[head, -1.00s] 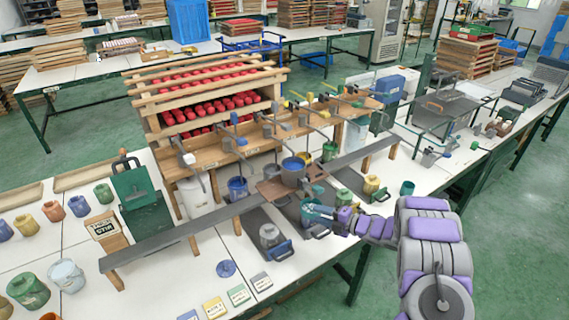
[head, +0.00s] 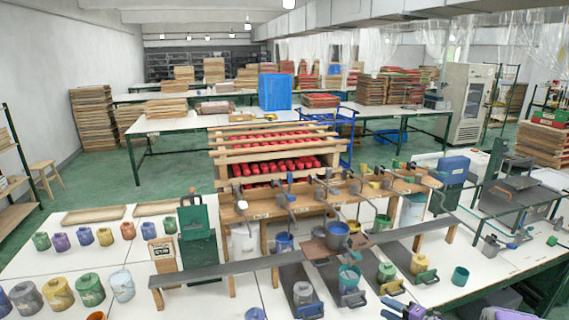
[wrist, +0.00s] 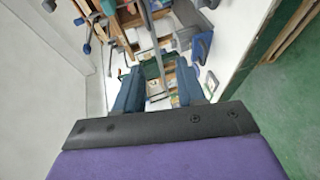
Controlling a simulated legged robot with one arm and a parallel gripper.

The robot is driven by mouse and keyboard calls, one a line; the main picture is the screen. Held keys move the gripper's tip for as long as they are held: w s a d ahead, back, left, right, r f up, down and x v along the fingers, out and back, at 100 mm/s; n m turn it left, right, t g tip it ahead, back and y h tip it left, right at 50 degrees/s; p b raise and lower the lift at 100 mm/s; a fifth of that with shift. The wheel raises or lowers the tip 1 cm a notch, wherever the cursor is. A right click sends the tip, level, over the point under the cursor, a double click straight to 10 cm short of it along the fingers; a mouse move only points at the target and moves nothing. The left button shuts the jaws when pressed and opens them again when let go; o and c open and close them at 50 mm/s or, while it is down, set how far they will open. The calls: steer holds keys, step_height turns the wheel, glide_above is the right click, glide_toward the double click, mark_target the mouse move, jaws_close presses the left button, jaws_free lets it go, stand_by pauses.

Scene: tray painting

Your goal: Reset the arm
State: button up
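My purple and grey arm shows only at the bottom edge of the head view. My gripper (head: 405,311) is there, in front of the table's near edge and partly cut off by the frame. In the wrist view its two dark blue fingers (wrist: 160,72) stand apart, with nothing seen held between them. A teal pot (head: 349,277) stands on a dark pad beyond the gripper, apart from it. A blue pot (head: 337,235) sits on the brown stand behind it.
A teal cup (head: 460,276) stands at the right. Green floor (head: 100,175) is open behind the table.

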steer(key=w+d+r+m+h, duration=0.4)
steer(key=d+r+m+h, duration=0.35)
steer(key=r+h, duration=0.2)
steer(key=s+d+r+m+g+h, duration=0.1)
steer(key=s+r+m+g+h, duration=0.35)
steer(key=s+r+m, duration=0.45)
steer(key=s+a+m+g+y, duration=0.1)
steer(key=s+a+m+g, duration=0.1)
steer(key=s+a, duration=0.7)
steer(key=s+a+r+m+g+y, duration=0.1)
steer(key=s+a, duration=0.8)
steer(key=s, duration=0.9)
steer(key=s+a+r+m+g+y, duration=0.1)
steer(key=s+a+m+g+y, duration=0.1)
steer(key=s+a+m+g, duration=0.3)
steer(key=s+a+g, duration=0.1)
steer(key=s+a, duration=0.3)
steer(key=s, duration=0.5)
steer(key=shift+s+r, duration=0.15)
steer(key=shift+r, duration=0.05)
